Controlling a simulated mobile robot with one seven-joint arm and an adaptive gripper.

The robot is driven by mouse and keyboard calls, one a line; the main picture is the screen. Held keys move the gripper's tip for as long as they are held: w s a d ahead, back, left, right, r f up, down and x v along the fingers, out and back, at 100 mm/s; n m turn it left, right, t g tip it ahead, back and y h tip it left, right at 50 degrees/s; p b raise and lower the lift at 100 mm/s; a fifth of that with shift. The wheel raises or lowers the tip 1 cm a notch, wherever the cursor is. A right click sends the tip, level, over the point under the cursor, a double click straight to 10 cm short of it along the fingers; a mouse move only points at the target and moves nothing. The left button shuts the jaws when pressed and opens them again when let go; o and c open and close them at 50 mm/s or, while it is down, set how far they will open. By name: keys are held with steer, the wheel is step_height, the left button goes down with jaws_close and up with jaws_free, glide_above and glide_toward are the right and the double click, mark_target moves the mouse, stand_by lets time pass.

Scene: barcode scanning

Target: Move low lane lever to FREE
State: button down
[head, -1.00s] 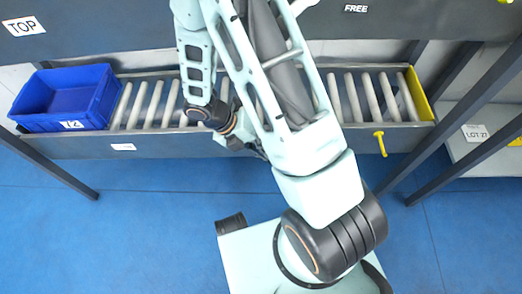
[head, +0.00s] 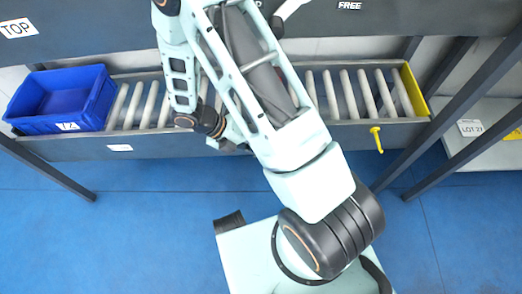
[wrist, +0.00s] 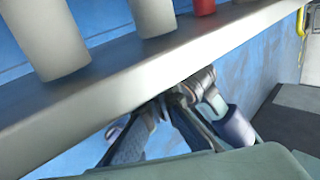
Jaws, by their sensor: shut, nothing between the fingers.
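The low lane is a roller conveyor with a dark front rail (head: 270,140). Its yellow lever (head: 376,138) hangs from the rail near the right end, with its tip pointing down. My gripper (head: 236,147) is at the front rail, well to the left of the lever, partly hidden by my arm. In the wrist view my gripper (wrist: 165,103) is shut and empty, with its fingers close to the edge of a pale rail (wrist: 150,70); I cannot tell whether they touch. A yellow part (wrist: 302,22) shows at the top right there; I cannot tell if it is the lever.
A blue bin (head: 62,122) sits on the left end of the rollers. A yellow end plate (head: 414,90) closes the right end. An upper beam with a FREE label (head: 349,5) crosses above. A frame leg (head: 440,125) stands right of the lever. The blue floor in front is clear.

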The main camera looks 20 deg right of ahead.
steer(key=f+h, duration=0.1)
steer(key=d+f+g+h, duration=0.1)
steer(key=shift+s+h, duration=0.15)
steer(key=shift+h, duration=0.15)
steer(key=shift+d+f, duration=0.1)
steer(key=shift+f, duration=0.05)
stand_by(0.5)
steer(key=w+a+r+t+y+p, duration=0.2)
steer(key=a+r+y+p, duration=0.35)
steer(key=a+r, duration=0.3)
steer(key=shift+s+d+f+b, duration=0.35)
steer(key=shift+d+f+b, duration=0.55)
steer(key=shift+d+f, duration=0.5)
steer(key=shift+s+d+f+b, duration=0.35)
steer(key=shift+d+f+b, duration=0.6)
steer(key=shift+d+f, duration=0.45)
steer(key=shift+s+d+f+b, duration=0.35)
steer(key=shift+d+f+b, duration=0.55)
steer(key=shift+d+f, duration=0.5)
